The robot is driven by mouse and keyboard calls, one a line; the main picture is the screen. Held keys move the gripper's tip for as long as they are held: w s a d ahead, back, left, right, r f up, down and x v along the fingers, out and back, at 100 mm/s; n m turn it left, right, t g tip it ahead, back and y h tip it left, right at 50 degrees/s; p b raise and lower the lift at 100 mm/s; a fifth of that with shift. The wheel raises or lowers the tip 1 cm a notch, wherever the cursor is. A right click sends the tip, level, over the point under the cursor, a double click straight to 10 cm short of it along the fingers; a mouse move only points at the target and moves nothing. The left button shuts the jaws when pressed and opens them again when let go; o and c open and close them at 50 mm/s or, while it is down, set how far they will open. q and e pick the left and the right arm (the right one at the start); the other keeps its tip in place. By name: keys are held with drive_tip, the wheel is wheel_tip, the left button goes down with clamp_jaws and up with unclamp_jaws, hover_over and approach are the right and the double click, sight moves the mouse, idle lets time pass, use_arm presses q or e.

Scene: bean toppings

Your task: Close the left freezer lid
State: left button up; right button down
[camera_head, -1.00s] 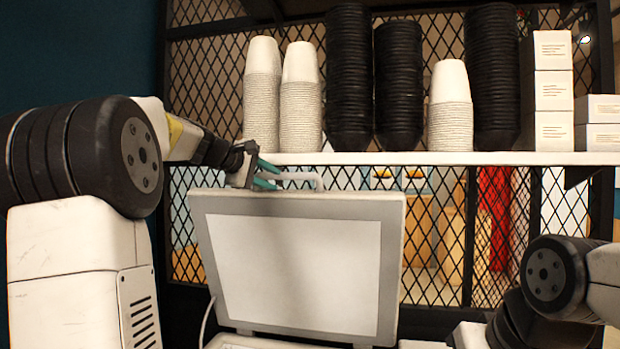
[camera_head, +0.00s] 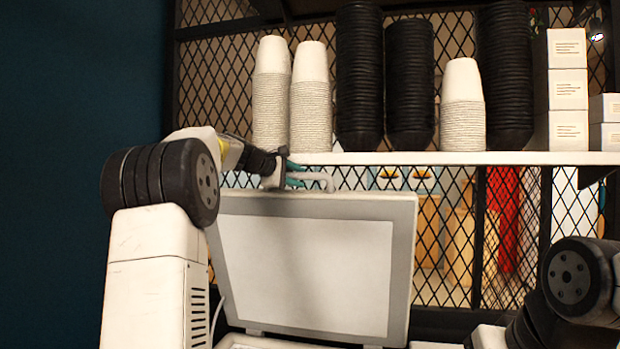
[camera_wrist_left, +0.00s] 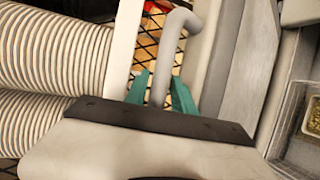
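The left freezer lid (camera_head: 405,255) stands raised, leaning slightly back, its pale inner panel facing me in the head view. A light bar handle (camera_head: 318,177) sticks up at its top edge; it also shows in the left wrist view (camera_wrist_left: 180,32). My left gripper (camera_head: 296,174) is at the handle's left part. In the left wrist view its teal fingers (camera_wrist_left: 160,88) are on either side of the bar, which lies between them. A small gap seems to remain, so it looks open around the handle. My right gripper is not in view; only part of that arm shows at the lower right.
A white shelf (camera_head: 450,158) runs just above and behind the lid, carrying stacks of white cups (camera_head: 311,110), black cups (camera_head: 410,85) and white boxes (camera_head: 567,90). A black mesh (camera_head: 455,235) stands behind. Cup stacks (camera_wrist_left: 50,60) are close to my left wrist.

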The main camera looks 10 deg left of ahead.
use_arm(q)
drive_tip(key=shift+c, duration=0.2)
clamp_jaws()
idle(1.1)
